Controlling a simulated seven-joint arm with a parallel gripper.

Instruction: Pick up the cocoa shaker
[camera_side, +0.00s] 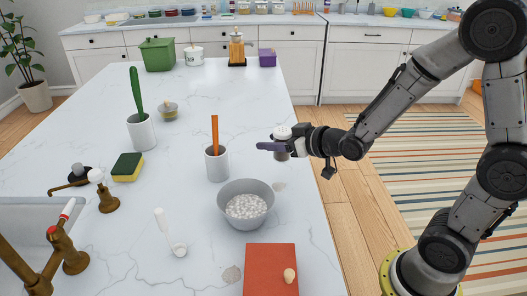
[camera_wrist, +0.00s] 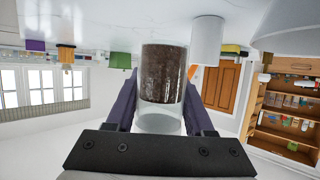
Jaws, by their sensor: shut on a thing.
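The cocoa shaker (camera_side: 282,132), with a pale lid, stands upright near the right edge of the white counter in the side view. My gripper (camera_side: 265,147) reaches in from the right and is shut on it, with a purple finger across its front. In the wrist view, the shaker (camera_wrist: 163,75) is a clear cylinder of dark brown powder between the two purple fingers of my gripper (camera_wrist: 160,92). The near finger hides part of its body in the side view. I cannot tell whether its base touches the counter.
A white crock (camera_side: 217,165) with an orange handle stands left of the shaker. A grey bowl (camera_side: 232,194) of white pieces is in front. A red board (camera_side: 268,262) lies nearer. The amber dispenser (camera_side: 237,47) and purple box (camera_side: 267,57) are far back.

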